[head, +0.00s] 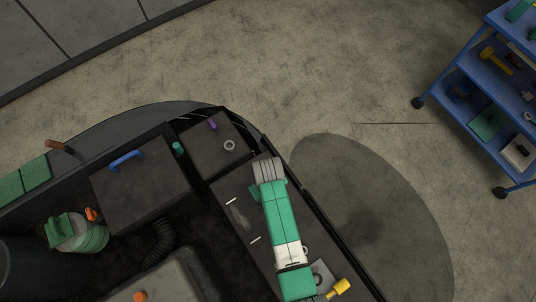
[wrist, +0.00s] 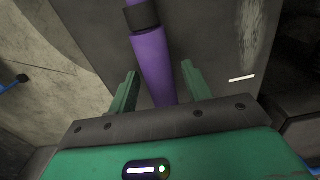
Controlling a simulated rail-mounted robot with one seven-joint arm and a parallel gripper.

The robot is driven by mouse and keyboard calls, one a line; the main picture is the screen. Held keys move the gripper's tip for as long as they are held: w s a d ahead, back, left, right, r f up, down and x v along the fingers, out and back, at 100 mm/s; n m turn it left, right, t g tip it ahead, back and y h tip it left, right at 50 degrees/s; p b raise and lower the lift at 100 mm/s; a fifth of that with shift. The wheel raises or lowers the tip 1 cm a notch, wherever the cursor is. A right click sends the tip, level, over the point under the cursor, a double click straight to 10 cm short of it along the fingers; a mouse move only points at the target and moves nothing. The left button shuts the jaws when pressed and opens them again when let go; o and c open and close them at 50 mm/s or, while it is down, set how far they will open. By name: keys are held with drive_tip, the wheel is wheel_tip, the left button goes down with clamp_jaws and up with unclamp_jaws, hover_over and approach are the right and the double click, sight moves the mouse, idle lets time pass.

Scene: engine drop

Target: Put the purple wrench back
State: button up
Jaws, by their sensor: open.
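A purple shaft with a black band, which looks like the purple wrench (wrist: 152,62), runs from the top edge of the wrist view down between my gripper's fingers. My gripper (wrist: 159,76) is open, with one green finger on either side of the shaft. I cannot tell whether either finger touches it. The wrench's ends are out of frame or hidden behind my gripper body. In the head view my green arm reaches over the dark panel and hides what lies under it. A small purple piece (head: 212,125) stands on a dark box near the bay's upper corner.
A grey ring (head: 230,145) lies on the same dark box. A box with a blue handle (head: 126,160), a green-capped container (head: 80,235) and a yellow piece (head: 340,288) are around the bay. A blue shelf cart (head: 462,75) stands at right; floor between is clear.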

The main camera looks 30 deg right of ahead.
drive_tip(key=r, duration=0.5)
drive_tip(key=r+p, duration=0.1)
drive_tip(key=r, duration=0.1)
drive_tip(key=shift+s+d+r, duration=0.15)
drive_tip(key=shift+s+r, duration=0.1)
